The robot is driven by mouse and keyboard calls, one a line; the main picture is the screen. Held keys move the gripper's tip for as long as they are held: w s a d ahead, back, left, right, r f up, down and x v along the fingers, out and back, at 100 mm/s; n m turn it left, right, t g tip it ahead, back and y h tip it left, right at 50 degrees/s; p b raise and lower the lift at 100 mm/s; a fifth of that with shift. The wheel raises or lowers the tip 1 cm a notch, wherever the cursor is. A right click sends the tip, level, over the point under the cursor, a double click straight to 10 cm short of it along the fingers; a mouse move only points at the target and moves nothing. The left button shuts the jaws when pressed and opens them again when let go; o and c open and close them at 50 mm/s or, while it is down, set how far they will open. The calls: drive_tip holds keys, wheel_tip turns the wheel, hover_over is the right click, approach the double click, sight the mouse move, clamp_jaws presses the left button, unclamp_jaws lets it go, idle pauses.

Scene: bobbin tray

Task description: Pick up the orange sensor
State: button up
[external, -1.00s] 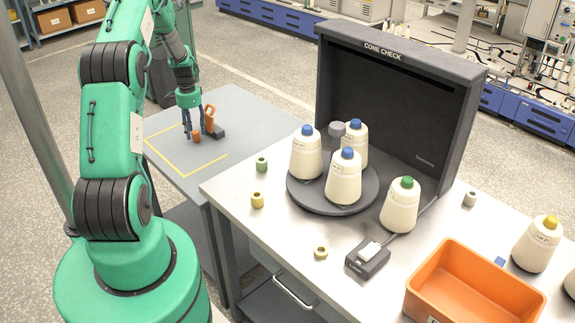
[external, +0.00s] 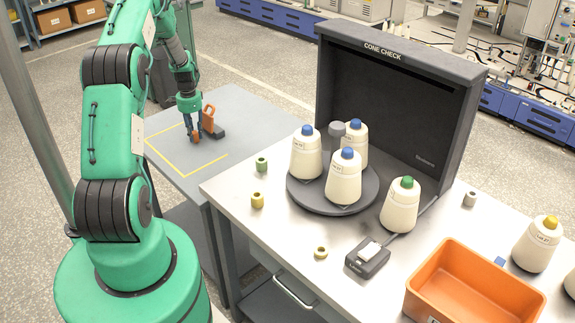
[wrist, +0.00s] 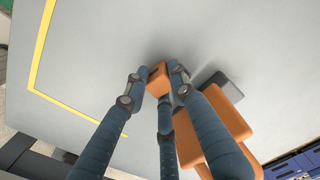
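A small orange piece, which I take as the orange sensor (external: 195,138), is at the grey side table, low among my fingertips. In the wrist view the orange sensor (wrist: 157,70) shows between the blue-grey fingers, with fingertips close against its left and right sides and a third finger in front. My gripper (external: 191,132) points down and is shut on it; it also shows in the wrist view (wrist: 157,84). Fingers hide part of the sensor. I cannot tell whether it still touches the table.
A larger orange upright part (external: 208,117) on a dark base stands close to the right of my gripper. Yellow tape (external: 190,172) marks the grey side table (external: 240,108). The workbench to the right holds cones, a turntable and an orange bin (external: 440,262).

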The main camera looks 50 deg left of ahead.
sight(194, 133)
clamp_jaws()
drive_tip(key=shift+r, duration=0.1)
drive_tip(key=shift+r, duration=0.5)
drive_tip(key=shift+s+d+r+p, duration=0.15)
drive_tip(key=shift+r+p, duration=0.1)
drive_tip(key=shift+r, duration=0.4)
drive_tip(key=shift+s+d+r+p, duration=0.1)
drive_tip(key=shift+r+p, duration=0.1)
drive_tip(key=shift+r, duration=0.4)
drive_tip(key=s+d, duration=0.3)
drive_tip(key=s+d+r+p, duration=0.1)
drive_tip(key=s+d, duration=0.6)
drive_tip(key=d, duration=0.1)
drive_tip(key=shift+s+d+r+p, duration=0.15)
drive_tip(key=shift+p, duration=0.15)
